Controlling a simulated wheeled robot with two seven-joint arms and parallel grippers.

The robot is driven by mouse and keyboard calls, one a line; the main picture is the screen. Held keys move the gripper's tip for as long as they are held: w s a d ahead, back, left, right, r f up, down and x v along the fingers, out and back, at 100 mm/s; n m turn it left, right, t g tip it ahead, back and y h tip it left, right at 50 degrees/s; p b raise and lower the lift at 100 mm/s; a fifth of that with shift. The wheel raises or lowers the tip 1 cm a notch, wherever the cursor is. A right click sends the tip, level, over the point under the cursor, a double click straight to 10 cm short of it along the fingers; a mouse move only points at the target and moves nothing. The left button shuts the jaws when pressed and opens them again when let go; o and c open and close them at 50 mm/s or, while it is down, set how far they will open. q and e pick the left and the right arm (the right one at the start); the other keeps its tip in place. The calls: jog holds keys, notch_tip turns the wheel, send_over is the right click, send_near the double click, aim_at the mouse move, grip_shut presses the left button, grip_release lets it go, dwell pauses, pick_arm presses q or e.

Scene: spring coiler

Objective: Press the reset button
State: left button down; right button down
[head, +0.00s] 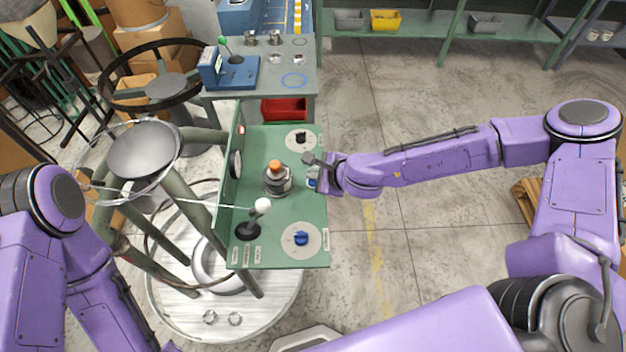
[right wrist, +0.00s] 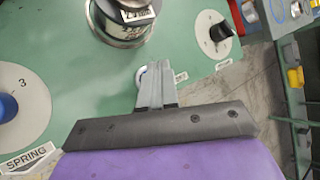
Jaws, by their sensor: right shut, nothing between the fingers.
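The reset button (head: 311,184) is a small blue round button with a pale rim on the right edge of the green panel (head: 285,215). In the right wrist view a sliver of the button (right wrist: 141,74) shows beside my fingertips, with a partly covered label ending in "SET". My right gripper (right wrist: 157,72) is shut and empty, its fingertips at the button and covering much of it. I cannot tell whether they touch it. In the head view my right gripper (head: 313,170) reaches in from the right. My left gripper is out of view.
An orange-topped cylinder (head: 277,177) stands left of the button. A white-knobbed lever (head: 262,206), a blue dial (head: 301,239) and a black knob (head: 301,140) are on the same panel. A large wire reel (head: 145,150) stands left. The floor right of the panel is clear.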

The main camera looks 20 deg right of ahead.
jog(key=shift+f, duration=0.15)
dwell(0.8)
jog(key=shift+f+b, duration=0.3)
jog(key=shift+b, duration=0.1)
jog(key=shift+f+b, duration=0.35)
jog(key=shift+f, duration=0.05)
dwell(0.3)
jog(key=shift+r, duration=0.1)
jog(key=shift+r+p, duration=0.7)
jog(key=shift+r, duration=0.05)
notch_tip(320, 180, up, 5)
jog(key=p, duration=0.4)
jog(key=shift+p, duration=0.35)
